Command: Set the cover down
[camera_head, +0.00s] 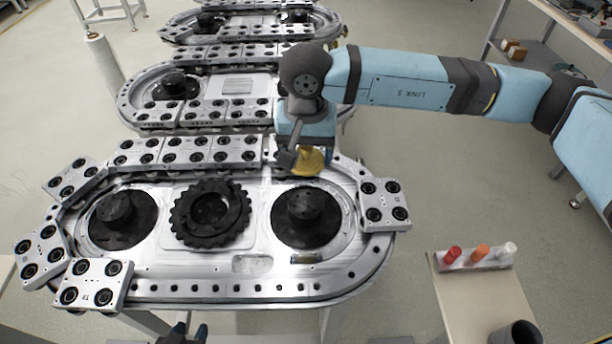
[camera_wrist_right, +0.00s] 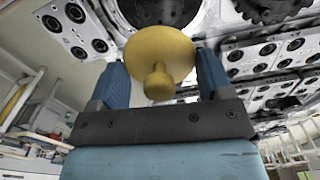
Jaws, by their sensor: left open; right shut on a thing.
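The yellow cover (camera_head: 309,161) is a round disc with a knob. My right gripper (camera_head: 303,150) is shut on it and holds it over the back edge of the near ring track (camera_head: 330,172), just behind the right black hub (camera_head: 306,214). In the right wrist view the cover (camera_wrist_right: 160,55) sits between the two blue fingers of my right gripper (camera_wrist_right: 162,80), with its knob towards the camera. The gap between cover and track is hard to judge. My left gripper (camera_head: 187,333) is open and empty at the bottom edge, in front of the track.
Several carriages sit on the near track, one at its right end (camera_head: 385,204). A dark toothed gear (camera_head: 210,212) lies mid-track, beside the left hub (camera_head: 122,217). A side table (camera_head: 462,300) at right bears red, orange and white pieces and a dark cup (camera_head: 516,334). More tracks stand behind.

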